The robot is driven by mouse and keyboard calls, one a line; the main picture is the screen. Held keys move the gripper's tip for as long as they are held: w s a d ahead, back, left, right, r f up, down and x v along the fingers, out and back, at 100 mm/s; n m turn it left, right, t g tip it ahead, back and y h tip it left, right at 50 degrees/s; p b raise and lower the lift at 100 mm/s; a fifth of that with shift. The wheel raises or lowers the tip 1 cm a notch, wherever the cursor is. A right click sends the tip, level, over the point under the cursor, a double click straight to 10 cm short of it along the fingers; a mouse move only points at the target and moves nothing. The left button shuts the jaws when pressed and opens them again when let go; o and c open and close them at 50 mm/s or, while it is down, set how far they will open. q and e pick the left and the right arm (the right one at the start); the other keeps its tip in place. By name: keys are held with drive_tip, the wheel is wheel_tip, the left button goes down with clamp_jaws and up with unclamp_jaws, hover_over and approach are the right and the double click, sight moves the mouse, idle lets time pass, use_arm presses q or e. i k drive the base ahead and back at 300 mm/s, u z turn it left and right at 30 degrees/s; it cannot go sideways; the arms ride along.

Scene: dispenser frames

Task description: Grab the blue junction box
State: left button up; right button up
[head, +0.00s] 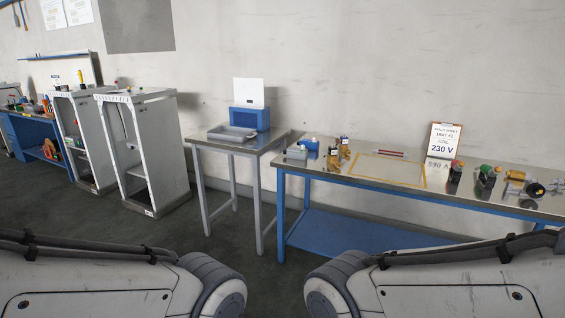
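Two blue box-like things are in the head view, and I cannot tell for sure which is the junction box. A small blue item (309,144) sits at the left end of the long metal-topped bench, beside a grey box (296,152). A larger blue box (250,119) with a dark front stands on the small grey table, with a white sheet upright behind its top. Both of my arms show only as links along the bottom edge. Neither of my grippers is in view.
The long bench (336,179) also holds brass-coloured parts, a yellow-outlined area (388,168), a sign reading 230 V (444,140) and several coloured components at the right. A grey tray (232,133) lies on the small table. White open frames (143,150) stand left. Dark floor between is clear.

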sight(312, 146)
drive_tip(key=u, duration=0.1)
drive_tip(key=i, duration=4.4)
drive_tip(key=u, duration=0.05)
